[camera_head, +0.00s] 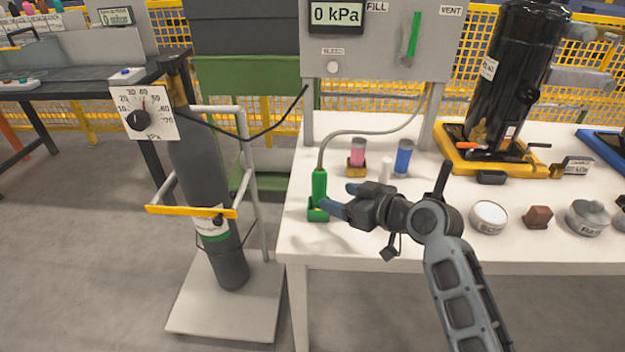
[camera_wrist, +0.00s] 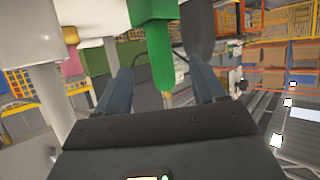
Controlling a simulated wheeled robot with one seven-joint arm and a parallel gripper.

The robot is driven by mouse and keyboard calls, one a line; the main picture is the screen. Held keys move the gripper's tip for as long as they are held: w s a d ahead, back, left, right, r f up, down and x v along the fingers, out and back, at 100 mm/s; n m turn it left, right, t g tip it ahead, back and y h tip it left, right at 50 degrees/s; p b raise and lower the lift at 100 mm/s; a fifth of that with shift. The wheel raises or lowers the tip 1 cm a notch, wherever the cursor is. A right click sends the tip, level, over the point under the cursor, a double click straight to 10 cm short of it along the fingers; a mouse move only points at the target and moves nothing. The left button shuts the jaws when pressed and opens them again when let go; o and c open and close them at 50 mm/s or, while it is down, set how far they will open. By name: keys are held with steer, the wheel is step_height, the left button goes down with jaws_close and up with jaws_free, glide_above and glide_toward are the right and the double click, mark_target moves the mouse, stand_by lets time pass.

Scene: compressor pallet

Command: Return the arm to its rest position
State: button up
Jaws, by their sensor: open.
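My gripper (camera_head: 340,200) is at the end of my arm, above the front left part of the white table (camera_head: 330,242). Its blue-grey fingers point left, toward the green hose fitting (camera_head: 319,188), which stands upright in a green holder (camera_head: 318,213). In the wrist view the two fingers of my gripper (camera_wrist: 160,92) are spread apart. The green fitting (camera_wrist: 155,45) shows between and beyond them, with a brass tip. The jaws are open and I see nothing held. Whether a finger touches the fitting cannot be told.
A grey panel (camera_head: 385,45) reading 0 kPa stands behind. Pink (camera_head: 358,155) and blue (camera_head: 403,160) cylinders stand near my gripper. A white round tin (camera_head: 488,217) and a brown block (camera_head: 537,217) lie right of my arm. A gas cylinder (camera_head: 205,165) stands left; floor space is free further left.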

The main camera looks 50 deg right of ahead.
steer(key=s+a+f+h, duration=0.1)
steer(key=s+a+f, duration=0.3)
steer(key=s+a, duration=1.05)
steer(key=s+a+r+y, duration=0.1)
steer(key=s+a+r, duration=0.2)
steer(key=s+r, duration=0.2)
steer(key=s+a+r+n+t+y+p, duration=0.1)
steer(key=s+a+r, duration=0.3)
steer(key=s, duration=0.6)
steer(key=shift+s+a+r+y+p, duration=0.2)
steer(key=shift+r+y+p, duration=0.1)
steer(key=shift+r, duration=0.55)
